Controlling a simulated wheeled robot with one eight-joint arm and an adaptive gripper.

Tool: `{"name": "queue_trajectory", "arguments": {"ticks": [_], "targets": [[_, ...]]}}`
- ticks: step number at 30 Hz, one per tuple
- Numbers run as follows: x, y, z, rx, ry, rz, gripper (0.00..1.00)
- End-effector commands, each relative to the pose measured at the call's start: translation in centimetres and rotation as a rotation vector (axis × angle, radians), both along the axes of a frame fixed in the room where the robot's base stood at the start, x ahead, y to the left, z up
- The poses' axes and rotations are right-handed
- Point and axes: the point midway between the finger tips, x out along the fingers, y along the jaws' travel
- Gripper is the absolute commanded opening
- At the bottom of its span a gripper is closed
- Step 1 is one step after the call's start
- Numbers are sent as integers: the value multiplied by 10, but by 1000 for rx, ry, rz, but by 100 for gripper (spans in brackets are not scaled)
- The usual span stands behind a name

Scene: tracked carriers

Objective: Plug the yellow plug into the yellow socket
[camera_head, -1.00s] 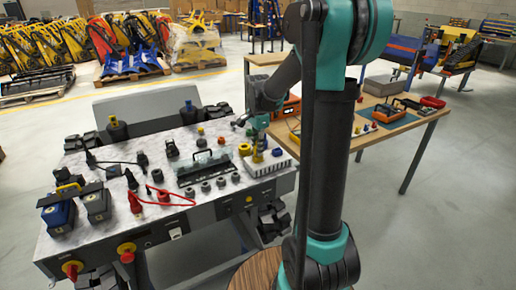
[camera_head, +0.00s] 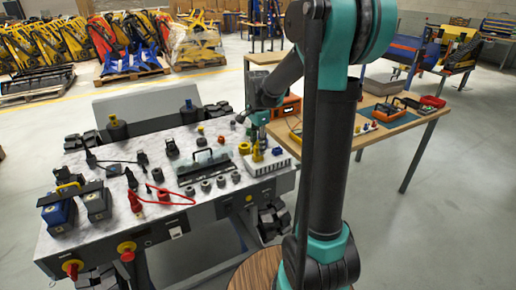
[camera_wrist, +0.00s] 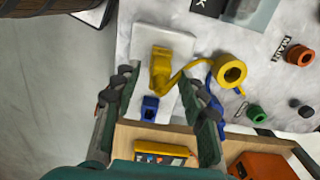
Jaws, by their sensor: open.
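The yellow plug (camera_wrist: 161,70) lies on a white block (camera_wrist: 140,45) on the carrier top, with a yellow cord running right from it. A round yellow ring, which looks like the yellow socket (camera_wrist: 232,72), stands to its right; it also shows in the head view (camera_head: 244,148). My gripper (camera_wrist: 158,80) is open, its dark fingers on either side of the plug in the picture, without visible contact. A blue connector (camera_wrist: 150,107) sits just below the plug, between the fingers. In the head view my gripper (camera_head: 256,132) hangs over the carrier's right end, partly hiding the plug.
Orange (camera_wrist: 299,55) and green (camera_wrist: 256,113) round parts stand right of the yellow ring. A black-handled case (camera_head: 205,165) and red cable (camera_head: 165,198) occupy the carrier's middle and left. A wooden table (camera_head: 400,122) stands behind to the right.

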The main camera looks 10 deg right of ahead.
Motion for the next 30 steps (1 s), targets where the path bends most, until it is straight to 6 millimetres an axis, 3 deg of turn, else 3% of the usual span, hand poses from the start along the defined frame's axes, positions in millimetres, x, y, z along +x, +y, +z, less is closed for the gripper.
{"name": "queue_trajectory", "arguments": {"ticks": [12, 19, 23, 26, 30], "targets": [[-1, 0, 79, 0, 0, 0, 42], [0, 0, 102, 0, 0, 2, 42], [-11, -3, 95, 1, -19, 61, 42], [-33, -10, 74, -1, -58, 196, 42], [-82, -21, 28, -27, -144, 482, 42]]}}
